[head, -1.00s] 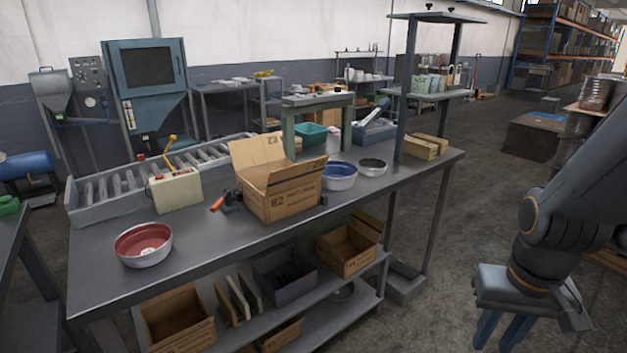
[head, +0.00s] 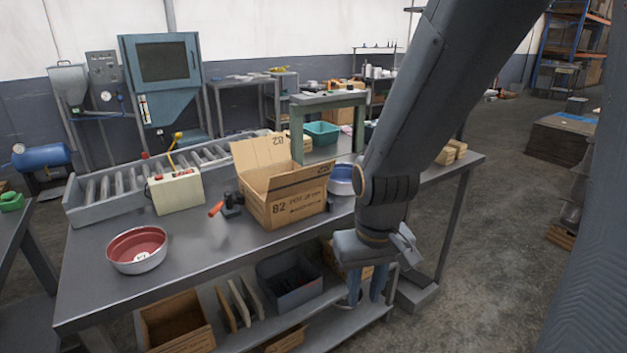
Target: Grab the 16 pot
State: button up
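A pot with a red inside (head: 137,250) stands upright on the left front of the workbench. A pot with a blue inside (head: 342,178) stands right of the cardboard box, partly hidden by my arm. No number 16 is readable on either pot. My gripper (head: 366,292) points down in front of the bench's front edge, to the right of the red pot and apart from both pots. Its fingers are apart with nothing seen between them.
An open cardboard box (head: 285,205) stands mid-bench, with an orange-handled tool (head: 226,207) beside it. A cream control box (head: 176,190) and a roller conveyor (head: 105,190) lie behind. The lower shelf holds boxes and a grey bin (head: 290,285). The bench around the red pot is clear.

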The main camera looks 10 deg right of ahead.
aim_at(344, 180)
jog(key=z, duration=0.15)
jog(key=i, duration=1)
jog(key=z, duration=0.65)
